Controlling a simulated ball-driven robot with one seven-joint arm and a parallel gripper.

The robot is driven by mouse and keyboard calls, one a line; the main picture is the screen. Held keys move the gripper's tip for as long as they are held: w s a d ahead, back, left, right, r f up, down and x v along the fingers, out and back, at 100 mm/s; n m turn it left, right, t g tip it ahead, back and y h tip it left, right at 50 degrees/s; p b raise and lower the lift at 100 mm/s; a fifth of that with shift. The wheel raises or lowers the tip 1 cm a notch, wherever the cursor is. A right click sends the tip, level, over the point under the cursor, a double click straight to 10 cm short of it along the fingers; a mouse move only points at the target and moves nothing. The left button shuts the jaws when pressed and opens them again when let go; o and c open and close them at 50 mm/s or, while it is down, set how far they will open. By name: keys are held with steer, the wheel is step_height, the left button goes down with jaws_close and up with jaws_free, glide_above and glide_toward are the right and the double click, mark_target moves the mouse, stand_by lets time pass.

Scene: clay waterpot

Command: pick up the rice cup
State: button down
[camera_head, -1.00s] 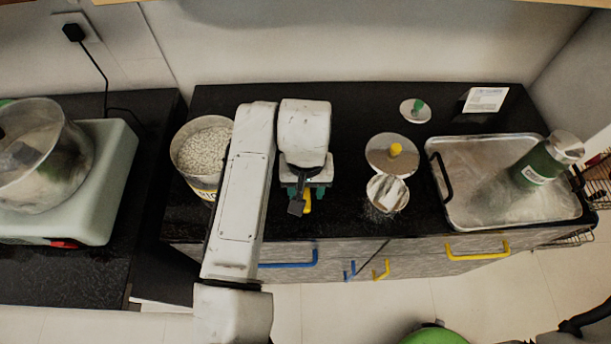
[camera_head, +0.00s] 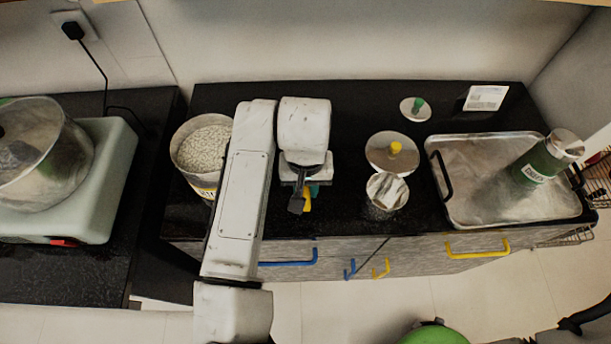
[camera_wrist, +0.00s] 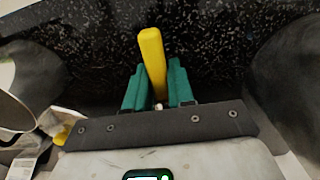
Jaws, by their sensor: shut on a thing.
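The rice cup shows only as a yellow handle; its cup part is hidden. In the wrist view the handle (camera_wrist: 152,50) stands upright in the picture between two green fingers. In the head view a bit of yellow (camera_head: 307,204) shows below my gripper (camera_head: 305,189), low over the front of the black counter. My gripper also fills the middle of the wrist view (camera_wrist: 157,82), with its fingers shut on the handle. I cannot tell whether the cup touches the counter.
A pot of white grains (camera_head: 203,147) stands left of my arm. Right of my gripper are a metal container (camera_head: 384,207), a yellow-knobbed lid (camera_head: 377,153), a green-knobbed lid (camera_head: 409,112) and a metal tray (camera_head: 470,205) with a green bottle (camera_head: 540,165). The counter behind my gripper is clear.

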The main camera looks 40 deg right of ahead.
steer(key=shift+r, duration=0.1)
steer(key=shift+r, duration=0.55)
steer(key=s+d+r, duration=0.3)
steer(key=s+r, duration=0.8)
steer(key=s, duration=0.2)
steer(key=shift+s+r, duration=0.3)
steer(key=shift+r, duration=0.05)
steer(key=shift+d, duration=0.1)
